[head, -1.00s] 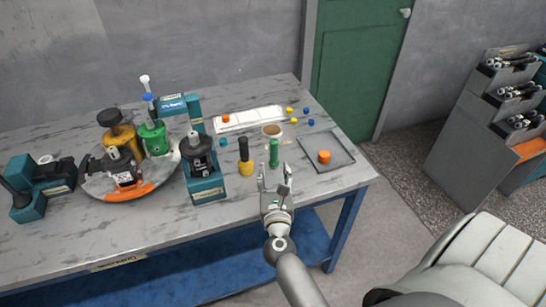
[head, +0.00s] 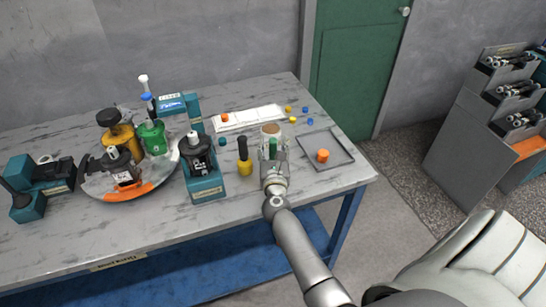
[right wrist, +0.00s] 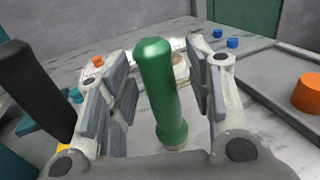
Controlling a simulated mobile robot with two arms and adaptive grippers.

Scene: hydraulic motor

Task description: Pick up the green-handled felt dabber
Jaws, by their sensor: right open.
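The green-handled felt dabber (head: 273,147) stands upright on the table near its front right part. In the right wrist view its green handle (right wrist: 160,90) rises between my two fingers, with a gap on each side; its lower end is partly hidden by the gripper body. My right gripper (head: 273,150) is open around the dabber and not closed on it. Its fingers also show in the right wrist view (right wrist: 163,85). My left gripper is not in view.
A yellow dabber with a black handle (head: 244,165) stands just left. A shallow grey tray (head: 335,163) with an orange cap (head: 323,155) lies to the right. A round tan-topped container (head: 270,129) is just behind. A teal stand (head: 207,188) is further left.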

